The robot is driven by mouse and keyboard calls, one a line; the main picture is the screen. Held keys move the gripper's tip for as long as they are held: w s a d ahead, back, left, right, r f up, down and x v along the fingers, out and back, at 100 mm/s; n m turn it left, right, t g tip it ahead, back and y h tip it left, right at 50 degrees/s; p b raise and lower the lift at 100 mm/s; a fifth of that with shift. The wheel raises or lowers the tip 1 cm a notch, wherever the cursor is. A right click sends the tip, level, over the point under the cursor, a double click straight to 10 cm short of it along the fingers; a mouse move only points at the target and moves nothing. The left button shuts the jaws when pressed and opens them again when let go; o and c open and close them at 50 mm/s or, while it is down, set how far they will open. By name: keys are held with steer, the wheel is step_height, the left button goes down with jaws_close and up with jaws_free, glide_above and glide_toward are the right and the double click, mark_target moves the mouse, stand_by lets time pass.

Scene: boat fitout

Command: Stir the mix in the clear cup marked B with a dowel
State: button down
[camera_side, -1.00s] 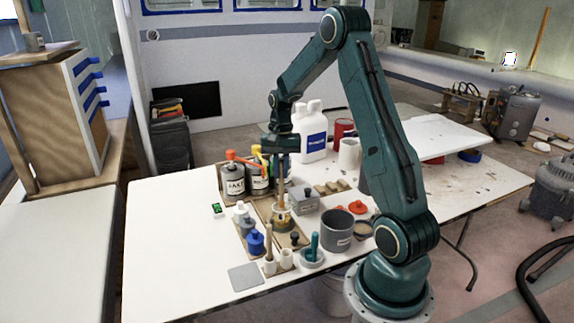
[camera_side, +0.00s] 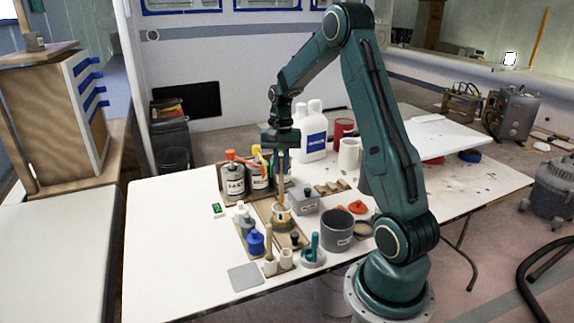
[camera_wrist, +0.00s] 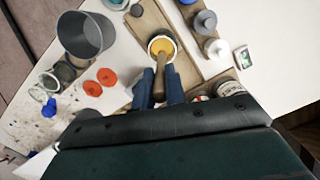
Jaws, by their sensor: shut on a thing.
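A wooden dowel (camera_side: 281,178) is held upright in my gripper (camera_side: 281,152). Its lower end is inside a clear cup (camera_side: 282,222) with yellow-orange mix, standing on a wooden board. In the wrist view the gripper (camera_wrist: 160,88) is shut on the dowel (camera_wrist: 159,78). The cup (camera_wrist: 150,39) shows beyond the fingertips, and the dowel reaches into the yellow mix (camera_wrist: 163,46). The dowel's tip is hidden in the mix. I cannot read a letter on the cup.
Labelled cans (camera_side: 233,182) stand behind and left of the cup. A grey bucket (camera_side: 338,232), small bottles (camera_side: 255,242) and a teal-handled tool (camera_side: 314,246) stand nearby.

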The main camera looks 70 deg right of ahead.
mark_target(281, 157)
steer(key=shift+r, duration=0.1)
steer(key=shift+r, duration=1.95)
